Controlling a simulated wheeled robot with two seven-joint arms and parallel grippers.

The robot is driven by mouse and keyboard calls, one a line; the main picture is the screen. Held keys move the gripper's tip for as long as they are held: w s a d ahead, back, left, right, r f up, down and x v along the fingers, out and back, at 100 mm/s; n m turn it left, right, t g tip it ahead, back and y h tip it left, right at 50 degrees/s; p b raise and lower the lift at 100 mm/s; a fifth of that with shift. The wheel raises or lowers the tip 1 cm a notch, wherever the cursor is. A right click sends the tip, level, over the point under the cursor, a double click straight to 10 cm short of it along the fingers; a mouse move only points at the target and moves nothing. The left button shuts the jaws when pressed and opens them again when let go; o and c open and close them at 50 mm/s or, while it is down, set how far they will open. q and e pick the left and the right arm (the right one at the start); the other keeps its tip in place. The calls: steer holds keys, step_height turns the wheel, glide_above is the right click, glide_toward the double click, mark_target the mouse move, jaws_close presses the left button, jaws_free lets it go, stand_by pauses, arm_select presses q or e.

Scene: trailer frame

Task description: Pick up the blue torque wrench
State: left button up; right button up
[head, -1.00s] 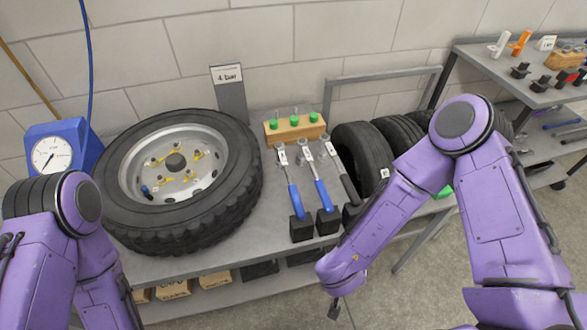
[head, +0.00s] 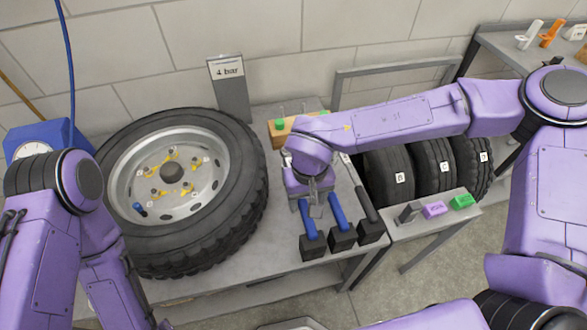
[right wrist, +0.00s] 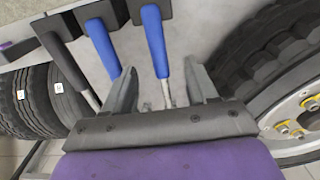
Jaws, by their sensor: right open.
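Two blue-handled wrenches lie side by side on the bench: a left one (head: 308,219) and a right one (head: 341,211). Their heads are hidden under my right arm in the head view. My right gripper (head: 316,207) is open and points down over the left blue wrench. In the right wrist view that wrench (right wrist: 154,42) runs between the open fingers (right wrist: 160,70), and the other blue wrench (right wrist: 102,48) lies outside the left finger. I cannot tell whether the fingers touch anything. My left gripper is out of view.
A black-handled wrench (head: 367,204) lies to the right. Black holders (head: 313,247) sit at the handle ends. A wooden block (head: 281,133) is behind. Several tyres (head: 433,160) stand at right.

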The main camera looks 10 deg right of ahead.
mark_target(307, 219)
steer(key=f, duration=1)
steer(key=shift+d+f+p, duration=0.1)
steer(key=shift+d+p, duration=0.1)
steer(key=shift+p, duration=0.2)
jaws_close()
